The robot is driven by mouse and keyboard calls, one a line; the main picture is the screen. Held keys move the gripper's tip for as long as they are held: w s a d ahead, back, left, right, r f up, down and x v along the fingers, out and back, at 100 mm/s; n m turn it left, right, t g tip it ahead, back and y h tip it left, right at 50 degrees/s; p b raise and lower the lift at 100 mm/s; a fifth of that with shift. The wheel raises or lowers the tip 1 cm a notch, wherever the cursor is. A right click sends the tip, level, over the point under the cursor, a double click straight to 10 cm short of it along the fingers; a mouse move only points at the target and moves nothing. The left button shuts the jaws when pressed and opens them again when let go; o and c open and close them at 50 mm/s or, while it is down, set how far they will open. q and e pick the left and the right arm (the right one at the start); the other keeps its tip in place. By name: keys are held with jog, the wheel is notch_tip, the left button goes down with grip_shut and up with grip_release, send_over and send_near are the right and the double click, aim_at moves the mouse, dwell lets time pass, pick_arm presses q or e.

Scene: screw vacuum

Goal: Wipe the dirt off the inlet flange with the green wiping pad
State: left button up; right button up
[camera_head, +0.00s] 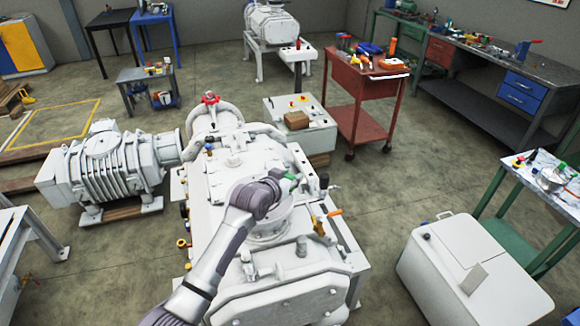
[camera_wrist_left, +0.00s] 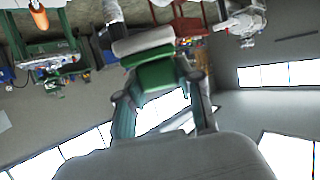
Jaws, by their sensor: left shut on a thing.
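My left gripper (camera_head: 283,181) reaches over the large white vacuum pump (camera_head: 225,230). It is shut on the green wiping pad (camera_head: 291,176), of which only a small part shows in the head view. In the left wrist view, the green pad with its pale grey-white layer (camera_wrist_left: 143,42) sits between the two fingers of the left gripper (camera_wrist_left: 158,84). A round white flange (camera_head: 268,229), which looks like the inlet flange, lies below the gripper. My wrist hides part of it, and no dirt can be made out. I cannot tell whether the pad touches it. My right gripper is out of view.
Valves and an orange handle (camera_head: 334,213) stand up on the pump near the flange. A white motor-like unit (camera_head: 105,165) adjoins at left. A red cart (camera_head: 365,85) and a white box (camera_head: 470,270) stand to the right, with open floor between.

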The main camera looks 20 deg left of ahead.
pick_arm(q)
jog(key=shift+s+r+p, duration=0.1)
jog(key=shift+r+p, duration=0.6)
jog(key=shift+r, duration=0.55)
jog(key=shift+f, duration=0.1)
